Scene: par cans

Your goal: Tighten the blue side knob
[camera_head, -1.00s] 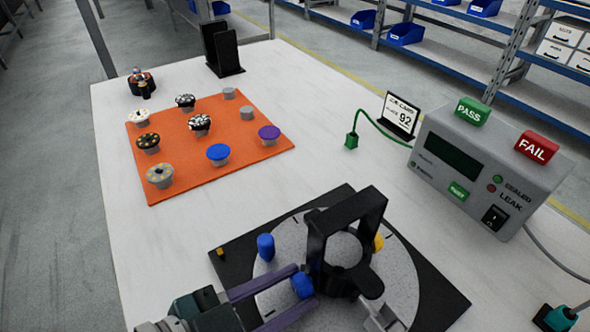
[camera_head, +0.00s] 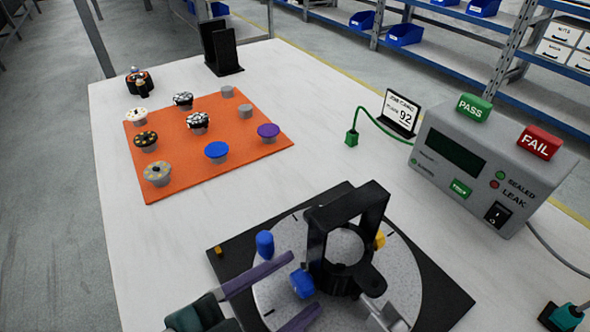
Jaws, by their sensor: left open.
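The blue side knob (camera_head: 302,283) sits on the near left side of the black upright frame (camera_head: 318,235), which stands on a speckled grey round plate (camera_head: 400,285). My left gripper (camera_head: 304,285) comes in from the lower left. Its two purple fingers are open, one on the far side and one on the near side of this knob, with gaps visible. A second blue knob (camera_head: 265,244) stands on the plate just beyond the far finger. My right gripper cannot be made out.
A yellow knob (camera_head: 380,240) is right of the frame. A grey tester (camera_head: 480,165) with PASS and FAIL blocks stands at right. An orange mat (camera_head: 190,187) holds several round caps. A teal and black part (camera_head: 566,317) shows at the lower right.

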